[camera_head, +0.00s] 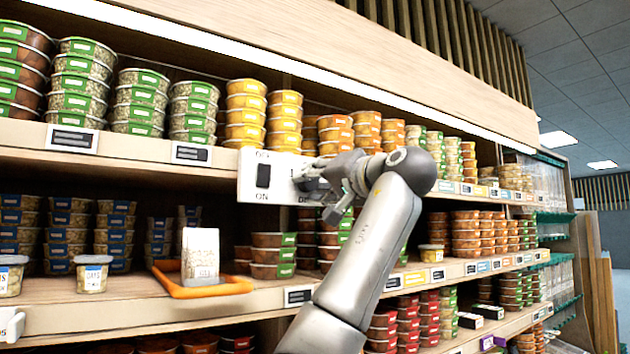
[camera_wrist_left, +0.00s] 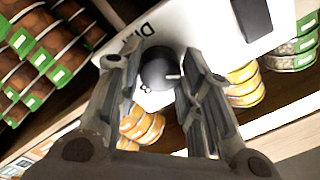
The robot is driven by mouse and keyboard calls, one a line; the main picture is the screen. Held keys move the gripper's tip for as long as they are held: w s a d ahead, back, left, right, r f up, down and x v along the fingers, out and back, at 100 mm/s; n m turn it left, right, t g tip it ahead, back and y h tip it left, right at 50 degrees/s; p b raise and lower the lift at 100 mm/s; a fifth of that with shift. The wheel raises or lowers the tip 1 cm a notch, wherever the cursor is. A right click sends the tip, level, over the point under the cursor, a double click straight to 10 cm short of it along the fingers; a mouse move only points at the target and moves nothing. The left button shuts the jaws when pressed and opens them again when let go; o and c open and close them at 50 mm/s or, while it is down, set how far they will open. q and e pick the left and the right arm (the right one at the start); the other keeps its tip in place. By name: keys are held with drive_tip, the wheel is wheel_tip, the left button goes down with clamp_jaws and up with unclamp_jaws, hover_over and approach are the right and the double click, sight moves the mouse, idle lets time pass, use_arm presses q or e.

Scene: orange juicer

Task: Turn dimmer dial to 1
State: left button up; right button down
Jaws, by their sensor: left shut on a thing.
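A white switch panel (camera_head: 249,189) is mounted on the shelf front in the head view, with a black rocker switch marked OFF and ON. My left gripper (camera_head: 312,182) is at the right part of this panel and hides the dial there. In the left wrist view the round black dimmer dial (camera_wrist_left: 157,70) with a pale pointer line sits between the two fingers of my left gripper (camera_wrist_left: 160,78), which is shut on it. Part of the dial's lettering and an 8 show; the number at the pointer cannot be read. My right gripper is not in view.
Shelves with stacked tubs run above and below the panel, including green-labelled tubs (camera_head: 80,80) and yellow ones (camera_head: 245,113). An orange tray (camera_head: 205,291) holding a white carton (camera_head: 200,255) lies on the lower shelf. Open room is at the far right.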

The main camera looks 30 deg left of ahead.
use_arm(q)
drive_tip(key=shift+f+n, duration=0.25)
drive_tip(key=shift+n, duration=0.35)
drive_tip(key=o, duration=0.9)
drive_tip(key=shift+o, duration=0.7)
drive_tip(key=shift+r, duration=0.1)
drive_tip(key=r+v, duration=0.1)
drive_tip(key=v, duration=1.1)
drive_tip(key=shift+f, duration=0.35)
drive_tip(key=shift+w, duration=0.1)
